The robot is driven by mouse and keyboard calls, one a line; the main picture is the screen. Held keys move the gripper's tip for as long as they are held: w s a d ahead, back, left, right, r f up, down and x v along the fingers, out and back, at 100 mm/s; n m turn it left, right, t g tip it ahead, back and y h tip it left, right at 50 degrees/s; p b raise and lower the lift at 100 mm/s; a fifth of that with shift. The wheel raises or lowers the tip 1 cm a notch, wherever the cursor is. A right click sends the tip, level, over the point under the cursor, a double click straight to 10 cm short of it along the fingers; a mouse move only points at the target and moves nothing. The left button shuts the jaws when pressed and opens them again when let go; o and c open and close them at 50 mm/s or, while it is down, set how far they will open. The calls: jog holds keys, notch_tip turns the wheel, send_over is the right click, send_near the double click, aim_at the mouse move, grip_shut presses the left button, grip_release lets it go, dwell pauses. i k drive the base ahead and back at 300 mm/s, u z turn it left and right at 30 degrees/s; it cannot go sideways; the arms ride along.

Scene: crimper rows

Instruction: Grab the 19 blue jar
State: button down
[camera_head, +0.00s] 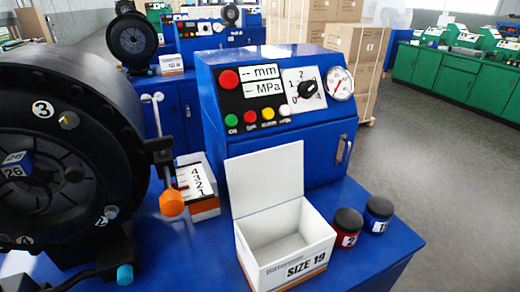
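The blue jar (377,214) stands upright at the right side of the blue bench top, with a dark lid and a blue label with a white number that looks like 19. A red-labelled jar (346,228) with a dark lid stands just left of it and a little nearer; its number looks like 2-something and is partly unclear. An open white box marked SIZE 19 (306,267) sits left of the jars, with its lid raised and its inside looking empty. My gripper is not in view.
A blue control panel (277,100) rises behind the box. A large black crimper head (60,150) fills the left, with an orange-knobbed lever (172,203). A box of numbered cards (197,185) stands between. Open floor (445,170) lies to the right.

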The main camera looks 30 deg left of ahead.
aim_at(378, 212)
jog(key=z, duration=1.9)
jog(key=i, duration=0.95)
jog(key=u, duration=3.05)
